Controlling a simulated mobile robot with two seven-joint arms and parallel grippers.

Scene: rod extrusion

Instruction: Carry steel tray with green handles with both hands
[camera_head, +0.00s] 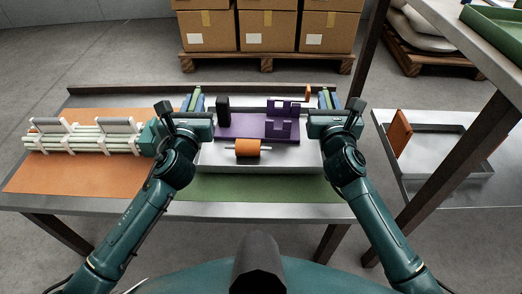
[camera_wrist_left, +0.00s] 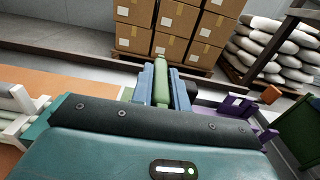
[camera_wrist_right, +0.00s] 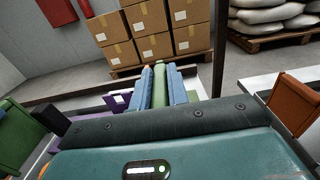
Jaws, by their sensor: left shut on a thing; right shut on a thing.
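The steel tray (camera_head: 285,160) sits over the green mat in the middle of the table in the head view. On it are a purple fixture (camera_head: 240,126), an orange roller (camera_head: 247,147) on a rod and a black block (camera_head: 223,108). My left gripper (camera_head: 194,100) is at the tray's left side; in the left wrist view its blue fingers close on a green handle (camera_wrist_left: 161,88). My right gripper (camera_head: 328,98) is at the right side; in the right wrist view its fingers close on the other green handle (camera_wrist_right: 158,88). Whether the tray touches the table is hard to tell.
A white rod rack (camera_head: 85,137) stands on the orange mat (camera_head: 75,175) at left. A side shelf (camera_head: 445,187) at right holds another tray and an orange panel (camera_head: 399,132); its dark post stands close to my right arm. Boxes on a pallet (camera_head: 265,62) stand behind the table.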

